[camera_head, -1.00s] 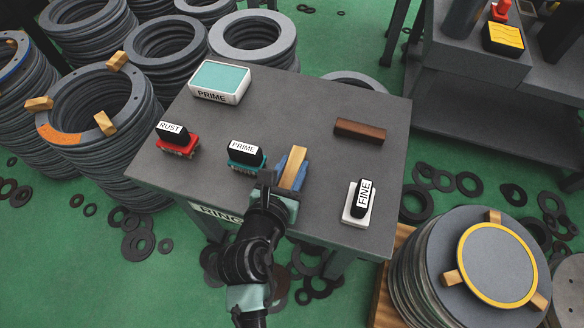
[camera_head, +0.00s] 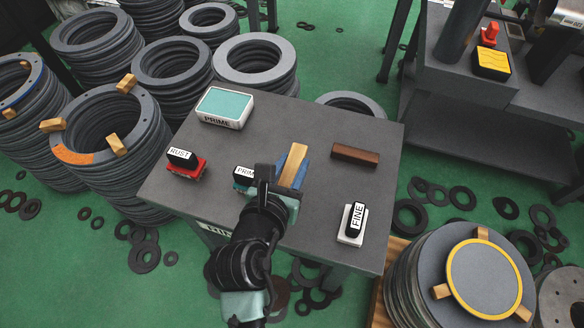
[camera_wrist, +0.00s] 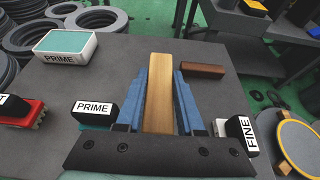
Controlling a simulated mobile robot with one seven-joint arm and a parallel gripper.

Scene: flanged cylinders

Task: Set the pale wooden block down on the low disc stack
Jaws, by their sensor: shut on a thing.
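The pale wooden block (camera_wrist: 158,95) is held lengthwise between the two blue fingers of my gripper (camera_wrist: 158,92). The block also shows in the head view (camera_head: 294,164), over the grey table's front half. Whether it touches the tabletop is not clear. The low disc stack (camera_head: 412,272) stands at the lower right of the head view, past the table's right side. On its top lie a yellow-rimmed disc (camera_head: 484,275) and several small wooden blocks around the rim. The gripper is well to the left of this stack.
The grey table (camera_head: 300,235) carries a dark brown block (camera_head: 355,154), a FINE block (camera_head: 353,223), a RUST brush (camera_head: 186,164), a PRIME brush (camera_head: 243,176) and a PRIME pad (camera_head: 224,107). Tall ring stacks (camera_head: 110,140) stand left. Loose rings litter the green floor.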

